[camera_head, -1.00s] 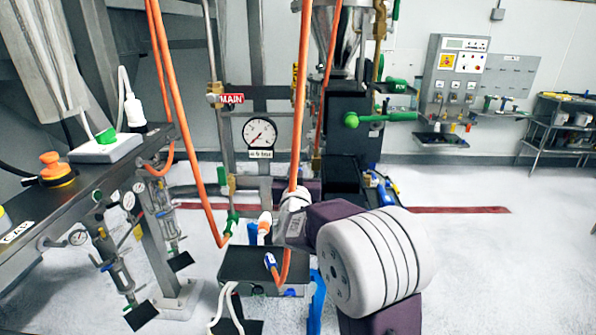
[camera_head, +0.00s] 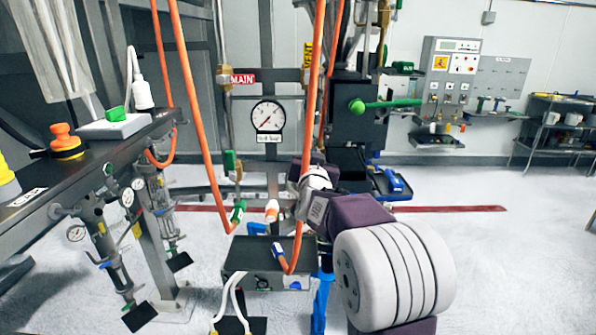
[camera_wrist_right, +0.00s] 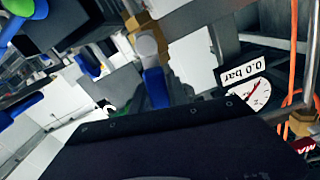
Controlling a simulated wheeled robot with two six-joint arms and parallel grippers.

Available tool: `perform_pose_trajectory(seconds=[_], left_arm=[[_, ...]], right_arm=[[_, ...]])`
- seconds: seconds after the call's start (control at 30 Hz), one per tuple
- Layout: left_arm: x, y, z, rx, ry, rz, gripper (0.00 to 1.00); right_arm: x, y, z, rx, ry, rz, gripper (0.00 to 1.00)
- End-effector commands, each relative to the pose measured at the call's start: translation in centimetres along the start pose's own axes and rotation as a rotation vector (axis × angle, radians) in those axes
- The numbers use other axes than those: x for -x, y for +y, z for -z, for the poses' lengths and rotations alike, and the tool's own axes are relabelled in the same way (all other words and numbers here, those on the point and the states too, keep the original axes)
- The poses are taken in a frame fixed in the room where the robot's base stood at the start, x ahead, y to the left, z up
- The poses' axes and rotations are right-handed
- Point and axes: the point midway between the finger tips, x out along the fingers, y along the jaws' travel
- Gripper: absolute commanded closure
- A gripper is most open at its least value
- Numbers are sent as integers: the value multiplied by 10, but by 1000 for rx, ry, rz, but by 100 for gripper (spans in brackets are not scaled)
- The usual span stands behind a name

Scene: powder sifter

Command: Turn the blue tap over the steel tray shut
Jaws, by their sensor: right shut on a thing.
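A blue tap handle (camera_wrist_right: 155,88) with a pale grey rounded end shows near the middle of the right wrist view, just past the edge of my dark gripper body. My right gripper (camera_head: 320,160) is at the rig in the head view, mostly hidden behind my own wrist. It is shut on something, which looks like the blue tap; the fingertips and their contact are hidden. I cannot clearly make out the steel tray. My left gripper is not in view.
A pressure gauge (camera_head: 267,116) stands left of my wrist. Orange hoses (camera_head: 190,120) hang close to my arm. A dark bench (camera_head: 85,165) fills the left side. A green lever (camera_head: 385,105) sticks out above. The floor at right is clear.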

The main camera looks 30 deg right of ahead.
Motion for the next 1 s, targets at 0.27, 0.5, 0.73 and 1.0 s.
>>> perform_pose_trajectory(seconds=[0.27, 0.5, 0.73, 1.0], left_arm=[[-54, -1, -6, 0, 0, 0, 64], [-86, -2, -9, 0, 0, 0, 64], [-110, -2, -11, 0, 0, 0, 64], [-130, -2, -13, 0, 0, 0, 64]], right_arm=[[-6, 21, -8, -262, 3, 4, 100], [-6, 32, -12, -491, 1, 4, 100], [-6, 38, -18, -710, -1, 5, 100], [-6, 39, -29, -960, -3, 5, 100]])
